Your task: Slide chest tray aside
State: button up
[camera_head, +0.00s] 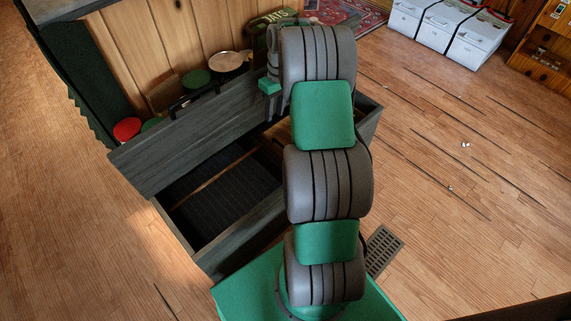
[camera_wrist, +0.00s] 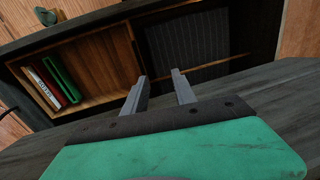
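The dark grey wooden chest (camera_head: 145,160) stands open in the head view, with a black ribbed floor (camera_head: 225,195) inside. A light-brown wooden tray (camera_wrist: 115,65) shows in the wrist view, at the left of the chest's inside, with its right wall running down beside the dark ribbed floor (camera_wrist: 190,40). In the head view my arm hides most of it; a brown patch shows beside the arm. My gripper (camera_wrist: 159,77) has its two grey fingers apart, nothing between them, pointing at the chest's inside near the tray's right wall. I cannot tell whether they touch it.
Books (camera_wrist: 55,80) with red, green and white spines stand in the tray's left end. Pans and a red round thing (camera_head: 127,129) are behind the chest. A floor vent (camera_head: 382,250) is at right. White boxes (camera_head: 450,25) stand at the back; the floor at right is mostly clear.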

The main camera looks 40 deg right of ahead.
jog(key=shift+y, duration=0.3)
jog(key=d+f+b, duration=0.1)
jog(key=f, duration=0.5)
jog(key=d+f+b, duration=0.1)
jog(key=f+b, duration=0.1)
jog(key=f, duration=0.4)
jog(key=d+f+b, duration=0.2)
jog(key=f, duration=0.5)
jog(key=shift+s, duration=0.3)
grip_shut()
jog(key=shift+d, duration=0.1)
